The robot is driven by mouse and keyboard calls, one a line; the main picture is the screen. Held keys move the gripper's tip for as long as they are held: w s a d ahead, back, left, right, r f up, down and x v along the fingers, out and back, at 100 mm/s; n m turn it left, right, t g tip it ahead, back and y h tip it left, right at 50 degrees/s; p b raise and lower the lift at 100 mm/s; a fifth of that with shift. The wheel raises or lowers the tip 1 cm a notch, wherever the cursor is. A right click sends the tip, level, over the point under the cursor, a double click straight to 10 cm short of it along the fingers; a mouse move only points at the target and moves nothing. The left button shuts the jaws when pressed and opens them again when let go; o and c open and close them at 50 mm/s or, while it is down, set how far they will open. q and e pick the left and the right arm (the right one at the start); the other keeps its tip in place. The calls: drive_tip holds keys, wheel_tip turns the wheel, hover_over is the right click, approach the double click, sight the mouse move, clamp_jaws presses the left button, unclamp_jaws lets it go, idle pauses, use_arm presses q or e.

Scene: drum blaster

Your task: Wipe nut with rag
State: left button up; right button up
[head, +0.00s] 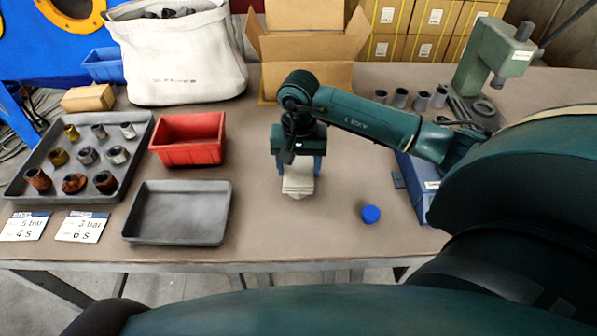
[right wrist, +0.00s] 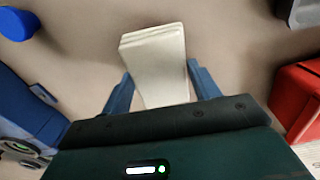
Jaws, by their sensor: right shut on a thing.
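A pale folded rag (head: 298,182) is held by my right gripper (head: 299,166) over the middle of the table. In the right wrist view the rag (right wrist: 155,60) sits between the two blue fingers, which are shut on it. I cannot tell whether its lower end touches the table. Several nuts stand in rows in a dark grey tray (head: 140,128) on the left. Some are brassy (head: 71,132), some grey (head: 117,154), and the front ones look rusty brown (head: 74,183). My left gripper is not in view.
An empty grey tray (head: 178,213) and a red bin (head: 190,140) lie between the nuts and the rag. A blue cap (head: 371,214) lies right of the rag. A canvas bag (head: 182,62), open carton (head: 308,45) and green press (head: 492,60) stand behind.

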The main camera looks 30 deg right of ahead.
sight(298, 185)
idle(0.3)
drive_tip(key=shift+s+a, duration=0.45)
drive_tip(key=shift+s, duration=0.2)
drive_tip(key=shift+s+a+p, duration=0.35)
drive_tip(key=shift+s+a, duration=0.45)
drive_tip(key=shift+s, duration=0.35)
drive_tip(key=shift+w+d, duration=0.1)
drive_tip(key=shift+w+d+f+b, duration=0.1)
drive_tip(key=shift+w+d+b, duration=0.2)
drive_tip(key=shift+w+b, duration=0.2)
drive_tip(key=shift+w+d+b, duration=0.45)
drive_tip(key=shift+w, duration=0.2)
drive_tip(key=shift+w+d+b, duration=0.4)
drive_tip(key=shift+w+d, duration=0.05)
drive_tip(key=shift+w, duration=0.15)
drive_tip(key=shift+s+a, duration=0.65)
drive_tip(key=shift+s, duration=0.3)
drive_tip(key=shift+s+a, duration=0.65)
drive_tip(key=shift+s, duration=0.25)
